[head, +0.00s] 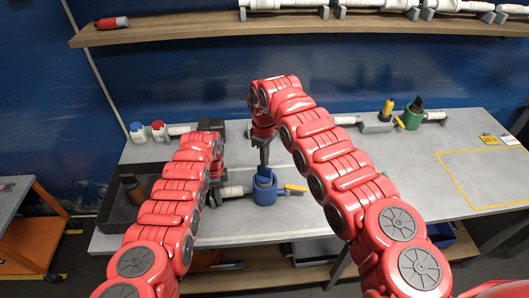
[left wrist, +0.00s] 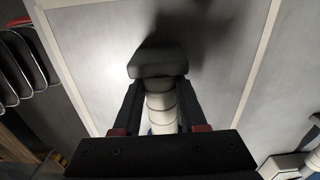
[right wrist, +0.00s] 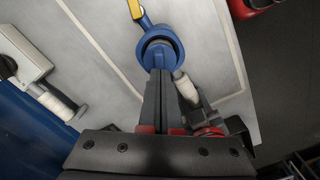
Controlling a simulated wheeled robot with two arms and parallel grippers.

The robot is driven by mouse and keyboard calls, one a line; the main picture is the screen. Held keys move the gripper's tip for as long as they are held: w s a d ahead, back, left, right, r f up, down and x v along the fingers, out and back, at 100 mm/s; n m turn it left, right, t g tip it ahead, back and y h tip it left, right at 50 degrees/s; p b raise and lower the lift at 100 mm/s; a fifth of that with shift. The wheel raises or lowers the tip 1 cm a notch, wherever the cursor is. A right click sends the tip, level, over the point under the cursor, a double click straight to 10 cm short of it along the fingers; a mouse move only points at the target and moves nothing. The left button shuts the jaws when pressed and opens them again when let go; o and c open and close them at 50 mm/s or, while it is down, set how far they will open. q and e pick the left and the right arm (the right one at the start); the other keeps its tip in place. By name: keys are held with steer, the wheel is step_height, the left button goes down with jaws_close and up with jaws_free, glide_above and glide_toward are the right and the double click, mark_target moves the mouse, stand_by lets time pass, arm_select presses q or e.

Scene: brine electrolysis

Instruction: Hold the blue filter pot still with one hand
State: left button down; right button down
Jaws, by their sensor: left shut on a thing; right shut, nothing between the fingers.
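The blue filter pot (head: 264,193) stands on the grey table, with a yellow piece (head: 295,188) at its right and a white handle (head: 234,191) at its left. My left gripper (head: 216,192) is shut on the white handle, a ribbed white grip that shows between its fingers in the left wrist view (left wrist: 161,105). My right gripper (head: 264,168) is shut and empty, pointing down at the pot's mouth. In the right wrist view its fingertips (right wrist: 158,75) overlap the blue pot (right wrist: 158,40); I cannot tell whether they touch it or reach inside.
A dark tray (head: 117,208) holding a brown bottle (head: 131,187) lies at the left. White bottles with blue and red caps (head: 138,131) stand behind. A green pot (head: 411,119) is at the back right.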

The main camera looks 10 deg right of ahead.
steer(key=shift+f, duration=0.35)
stand_by(0.4)
steer(key=shift+r, duration=2.05)
arm_select(q)
steer(key=shift+c, duration=1.9)
jaws_free()
